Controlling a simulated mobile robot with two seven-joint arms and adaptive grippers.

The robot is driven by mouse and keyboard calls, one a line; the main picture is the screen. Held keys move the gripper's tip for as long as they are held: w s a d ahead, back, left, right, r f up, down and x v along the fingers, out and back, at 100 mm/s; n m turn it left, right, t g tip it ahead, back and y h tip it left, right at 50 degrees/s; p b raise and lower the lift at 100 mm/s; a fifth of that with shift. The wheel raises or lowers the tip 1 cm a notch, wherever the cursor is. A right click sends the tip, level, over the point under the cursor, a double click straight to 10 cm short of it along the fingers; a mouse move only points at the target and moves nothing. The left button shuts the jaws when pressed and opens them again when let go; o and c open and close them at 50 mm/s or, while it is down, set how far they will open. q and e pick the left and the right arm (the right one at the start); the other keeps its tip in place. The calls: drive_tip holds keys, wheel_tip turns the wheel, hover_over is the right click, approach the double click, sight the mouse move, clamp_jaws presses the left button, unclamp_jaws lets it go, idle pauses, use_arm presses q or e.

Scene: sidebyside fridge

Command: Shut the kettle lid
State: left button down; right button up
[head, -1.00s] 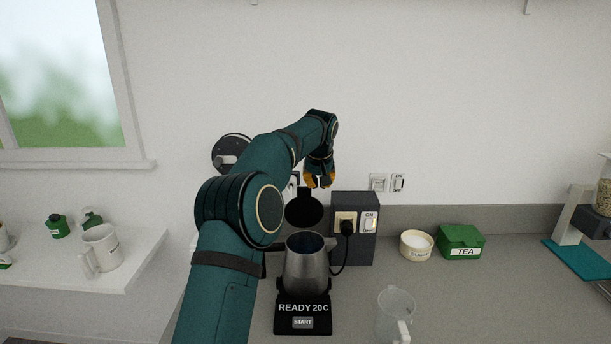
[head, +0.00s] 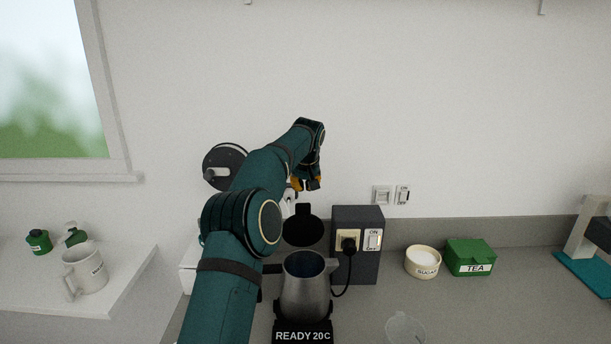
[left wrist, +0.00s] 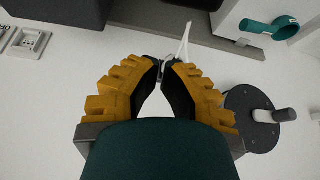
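The steel kettle (head: 306,298) stands on its black base (head: 303,333) on the counter. Its black round lid (head: 302,231) stands open, tilted up behind the kettle's mouth. My left gripper (head: 306,185) hangs fingers down above and apparently behind the raised lid, with no contact visible. Its orange fingers also show in the left wrist view (left wrist: 165,66), with a narrow gap between the tips and nothing held. The kettle and lid are not recognisable in the wrist view. My left arm covers the area left of the kettle. My right gripper is not in view.
A dark socket box (head: 356,243) with plug and switch stands right of the lid. A sugar bowl (head: 423,262), green tea box (head: 470,257) and clear jug (head: 404,328) are farther right. A mug (head: 85,268) stands on the left shelf. A round dark wall fixture (head: 224,166) is behind my arm.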

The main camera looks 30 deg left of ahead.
use_arm(q)
drive_tip(key=shift+s+d+f+b, duration=0.3)
drive_tip(key=shift+s+d+f, duration=0.15)
drive_tip(key=shift+s+f, duration=0.2)
drive_tip(key=shift+s+d+f+b, duration=0.3)
drive_tip(key=shift+s+d+f, duration=0.15)
drive_tip(key=shift+f, duration=0.3)
